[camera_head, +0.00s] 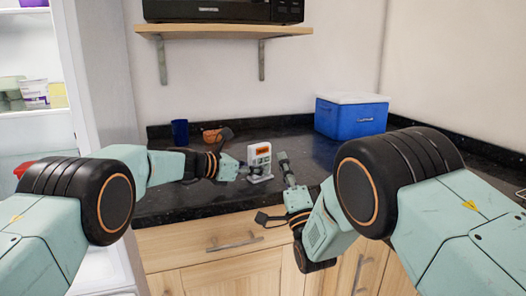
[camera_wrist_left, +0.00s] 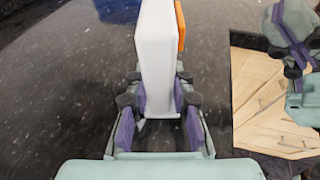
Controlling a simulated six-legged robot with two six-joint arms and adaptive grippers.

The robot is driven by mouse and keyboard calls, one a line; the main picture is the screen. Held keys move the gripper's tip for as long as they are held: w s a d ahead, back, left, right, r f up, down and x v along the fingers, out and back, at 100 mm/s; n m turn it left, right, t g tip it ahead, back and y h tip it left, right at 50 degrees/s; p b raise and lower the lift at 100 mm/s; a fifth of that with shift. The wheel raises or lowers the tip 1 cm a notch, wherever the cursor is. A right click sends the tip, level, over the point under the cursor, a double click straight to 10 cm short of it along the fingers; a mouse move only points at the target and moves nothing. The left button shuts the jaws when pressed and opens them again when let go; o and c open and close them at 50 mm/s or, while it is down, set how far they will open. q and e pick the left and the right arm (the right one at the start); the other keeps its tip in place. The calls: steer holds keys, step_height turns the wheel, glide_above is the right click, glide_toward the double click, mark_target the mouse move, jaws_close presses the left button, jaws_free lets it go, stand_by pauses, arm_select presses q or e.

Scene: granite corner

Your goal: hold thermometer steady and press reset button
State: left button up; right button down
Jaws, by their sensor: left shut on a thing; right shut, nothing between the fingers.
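The thermometer (camera_head: 260,155) is a small white upright device with an orange patch and a grey display, standing on the dark counter. My left gripper (camera_head: 243,168) is shut on it from the left side. In the left wrist view the thermometer's white body (camera_wrist_left: 156,60) stands between the fingers of my left gripper (camera_wrist_left: 160,108), with an orange edge at its right. My right gripper (camera_head: 284,160) is shut and empty, just to the right of the thermometer and apart from it. A reset button cannot be made out at this size.
A blue cooler with a white lid (camera_head: 351,115) stands at the back right. A dark blue cup (camera_head: 180,132) and an orange bowl (camera_head: 212,135) are behind my left gripper. A shelf (camera_head: 222,31) with a black appliance hangs above. The counter's front edge is close below the grippers.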

stand_by(0.4)
arm_select(q)
steer(key=o, duration=1)
steer(key=shift+c, duration=0.2)
steer(key=shift+a, duration=0.1)
